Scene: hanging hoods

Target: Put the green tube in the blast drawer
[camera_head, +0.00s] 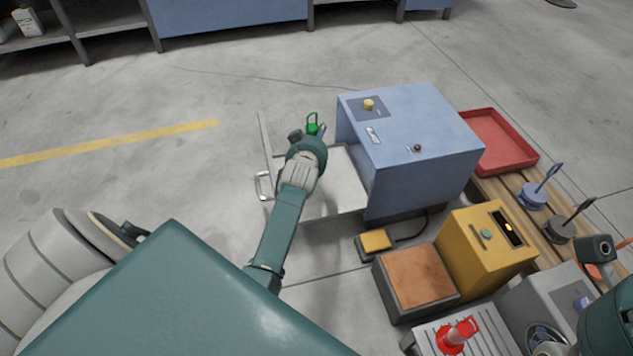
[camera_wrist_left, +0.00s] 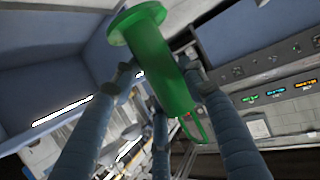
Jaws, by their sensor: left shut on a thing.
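The green tube (camera_head: 313,123) shows small in the head view, at the far end of my left arm. In the left wrist view the green tube (camera_wrist_left: 160,60) is large, with a wide round flange at one end and a loop at the other. My left gripper (camera_head: 303,138) is shut on it; the dark fingers close around its body. The blast drawer (camera_head: 335,190) is a pale tray pulled out from the blue cabinet (camera_head: 425,140). My left gripper and forearm hang over it and hide part of its inside. My right gripper is not seen.
The drawer handle (camera_head: 263,186) faces left. A yellow pedal (camera_head: 375,241), a brown-topped block (camera_head: 416,276) and a yellow box (camera_head: 488,248) stand in front of the cabinet. A red tray (camera_head: 498,142) lies to its right. The floor at left is clear.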

